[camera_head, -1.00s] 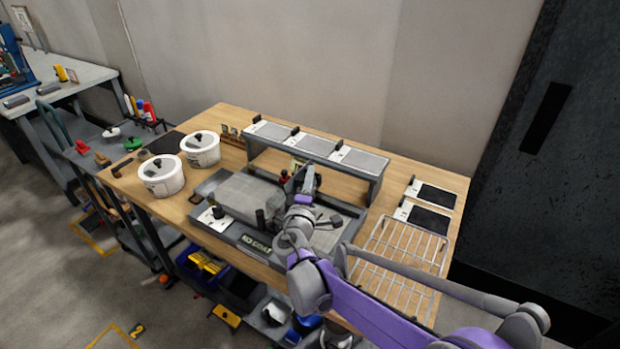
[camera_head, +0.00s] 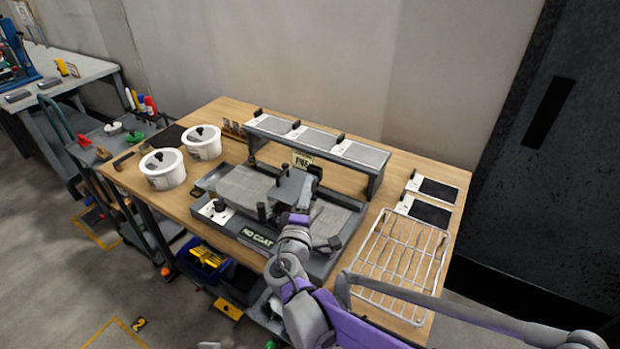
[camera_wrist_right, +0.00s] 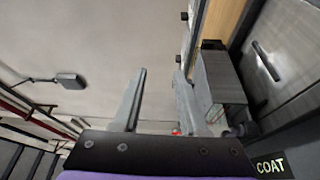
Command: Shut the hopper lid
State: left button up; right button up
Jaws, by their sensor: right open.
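My arm partly covers the hopper, so I cannot tell whether the lid is fully closed. My right gripper (camera_head: 297,212) is at the hopper's front side. In the right wrist view its two fingers (camera_wrist_right: 158,100) are apart with nothing between them, and a grey block (camera_wrist_right: 217,80) is beside the right finger. My left gripper is not in view.
A grey riser (camera_head: 375,184) with several panels stands behind the machine. Two white lidded pots (camera_head: 162,172) are at the left. A wire rack (camera_head: 400,265) and two dark-topped plates (camera_head: 430,212) are at the right. A shelf with bins (camera_head: 205,262) is below.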

jog(key=s, duration=0.3)
jog(key=shift+a, duration=0.2)
jog(key=s+d+f+m+g+h+p, duration=0.2)
jog(key=s+d+m+g, duration=0.25)
jog(key=d, duration=0.55)
jog(key=s+d+f+m+g+h+p, duration=0.1)
jog(key=s+d+m+g, duration=0.3)
jog(key=d, duration=0.5)
jog(key=s+d+f+m+g, duration=0.1)
jog(key=s, duration=0.3)
jog(key=s+d+f+m+g+y+p, duration=0.1)
jog(key=s, duration=0.3)
jog(key=s+d+f+m+g+y+p, duration=0.1)
jog(key=s+m, duration=0.1)
jog(key=s, duration=0.2)
jog(key=shift+d+f, duration=0.3)
jog(key=shift+f, duration=0.05)
jog(key=s+a+f+m+g+y+p, duration=0.1)
jog(key=s+a+m+y, duration=0.2)
jog(key=s, duration=0.4)
jog(key=shift+f+y, duration=0.3)
